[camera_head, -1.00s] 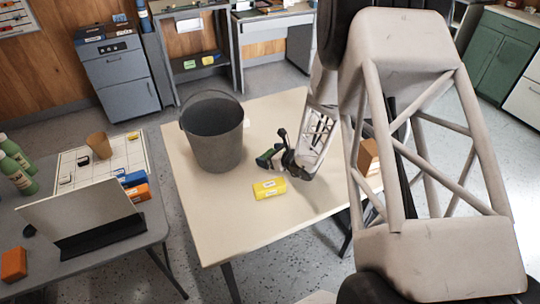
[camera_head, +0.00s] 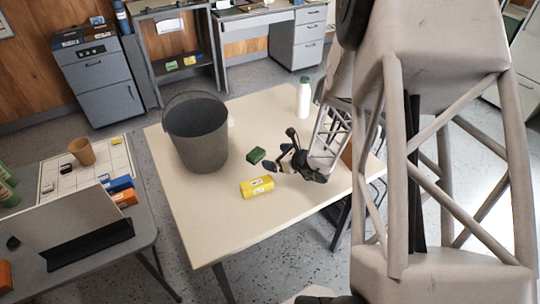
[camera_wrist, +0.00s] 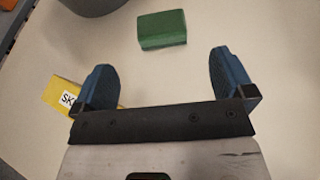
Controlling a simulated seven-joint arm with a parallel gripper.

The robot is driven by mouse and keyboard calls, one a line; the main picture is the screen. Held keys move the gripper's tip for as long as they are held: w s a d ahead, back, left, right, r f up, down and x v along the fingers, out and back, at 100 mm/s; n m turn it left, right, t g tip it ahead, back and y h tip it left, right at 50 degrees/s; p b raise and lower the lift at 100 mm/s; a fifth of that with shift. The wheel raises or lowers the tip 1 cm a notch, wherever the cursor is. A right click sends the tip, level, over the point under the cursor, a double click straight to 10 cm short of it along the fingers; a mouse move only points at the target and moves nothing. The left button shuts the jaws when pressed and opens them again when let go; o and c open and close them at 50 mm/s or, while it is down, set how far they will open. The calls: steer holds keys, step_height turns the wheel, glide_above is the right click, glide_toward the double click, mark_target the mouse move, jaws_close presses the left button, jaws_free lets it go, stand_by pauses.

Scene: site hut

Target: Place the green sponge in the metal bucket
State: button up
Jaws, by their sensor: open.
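The green sponge (camera_head: 256,155) is a small green block lying on the cream table (camera_head: 225,218), right of the metal bucket. It also shows at the top middle of the wrist view (camera_wrist: 162,29), beyond my fingertips. The metal bucket (camera_head: 200,145) is grey and upright on the table's left part, its handle raised at the back; its base edge shows at the top left of the wrist view (camera_wrist: 95,6). My gripper (camera_head: 284,160) is open and empty, just right of the sponge and apart from it. In the wrist view its blue fingers (camera_wrist: 160,80) are spread, the sponge lying ahead between their lines.
A yellow box (camera_head: 257,187) lies in front of the sponge, near my left finger in the wrist view. A white bottle with a green cap (camera_head: 304,98) stands at the back edge. A brown box is partly hidden behind my arm. The table's front left is clear.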

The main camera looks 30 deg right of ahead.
steer(key=shift+s+d+r, duration=0.25)
steer(key=shift+s+r, duration=0.05)
steer(key=shift+s, duration=0.3)
stand_by(0.3)
steer(key=shift+a+r+n, duration=0.4)
steer(key=shift+r, duration=0.05)
steer(key=s+a+r+n+g+y, duration=0.2)
steer(key=s+a+r+n+g, duration=0.2)
steer(key=a+r+n, duration=0.45)
steer(key=s+a+r+n+g+y, duration=0.1)
steer(key=s+a+r+n+g, duration=0.25)
steer(key=a+r+n, duration=0.45)
steer(key=s+a+r+n+g+h, duration=0.2)
steer(key=s+r+n+h, duration=0.6)
steer(key=s+r+n, duration=0.6)
steer(key=s+a, duration=0.1)
steer(key=s, duration=0.1)
steer(key=shift+s+a+r, duration=0.3)
steer(key=shift+s+r, duration=0.05)
steer(key=shift+r, duration=0.05)
